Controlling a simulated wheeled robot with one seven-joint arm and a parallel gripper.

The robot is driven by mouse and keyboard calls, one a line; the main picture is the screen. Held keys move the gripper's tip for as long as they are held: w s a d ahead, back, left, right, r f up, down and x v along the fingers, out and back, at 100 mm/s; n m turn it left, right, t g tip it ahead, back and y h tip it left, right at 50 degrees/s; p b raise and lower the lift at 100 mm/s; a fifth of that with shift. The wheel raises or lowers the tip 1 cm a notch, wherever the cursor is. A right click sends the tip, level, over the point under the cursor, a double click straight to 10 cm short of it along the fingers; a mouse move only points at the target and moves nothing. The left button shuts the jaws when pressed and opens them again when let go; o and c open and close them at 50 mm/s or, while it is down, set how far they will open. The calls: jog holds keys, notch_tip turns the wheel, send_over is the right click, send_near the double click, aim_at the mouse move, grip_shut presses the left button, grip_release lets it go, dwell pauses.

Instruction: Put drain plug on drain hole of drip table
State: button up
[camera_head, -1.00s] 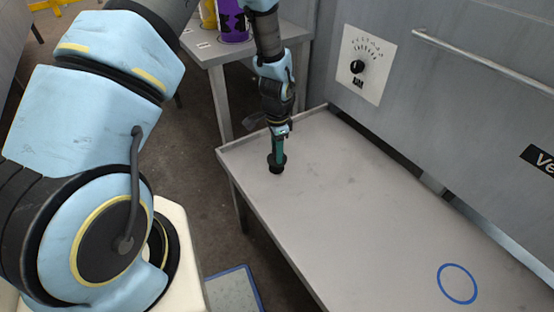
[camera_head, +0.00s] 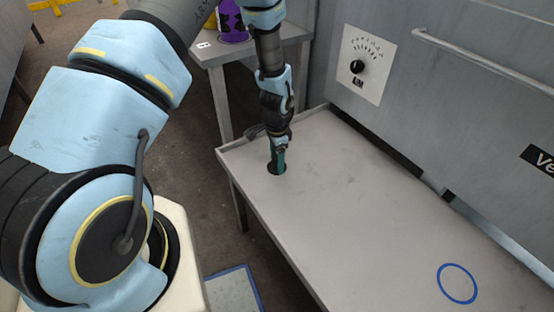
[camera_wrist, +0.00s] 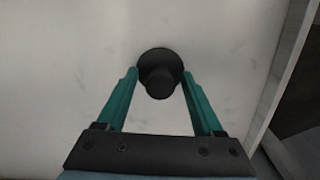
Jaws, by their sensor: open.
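The black drain plug (camera_wrist: 160,82), a round knob on a wider dark disc, is upright on the pale drip table (camera_head: 380,210). In the wrist view it sits between my two green fingertips, with small gaps beside the knob. My gripper (camera_head: 277,165) is open, pointing down around the plug near the table's far left corner. In the head view only a dark rim shows at the fingertips. No separate drain hole shows; whether the plug covers it or is fully seated, I cannot tell.
A blue ring mark (camera_head: 457,283) lies on the table's near right. A grey machine wall with a dial (camera_head: 357,67) and a rail runs along the right side. A smaller table with a purple container (camera_head: 232,22) stands behind. The table's middle is clear.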

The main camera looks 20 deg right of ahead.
notch_tip(320, 180, up, 12)
jog(key=shift+r, duration=0.2)
dwell(0.4)
jog(key=w+a+r+n+t, duration=0.1)
jog(key=a+r+n, duration=0.45)
jog(key=a, duration=0.35)
jog(key=w+a+r+n, duration=0.1)
jog(key=a+r+n, duration=0.4)
jog(key=a, duration=0.4)
jog(key=s+a+r+n, duration=0.3)
jog(key=a, duration=0.3)
jog(key=s+a+r+n, duration=0.3)
jog(key=a+n, duration=0.1)
jog(key=a, duration=0.2)
jog(key=shift+a+t, duration=0.2)
jog(key=shift+t, duration=0.1)
jog(key=shift+r, duration=0.15)
notch_tip(320, 180, up, 9)
jog(key=p, duration=0.8)
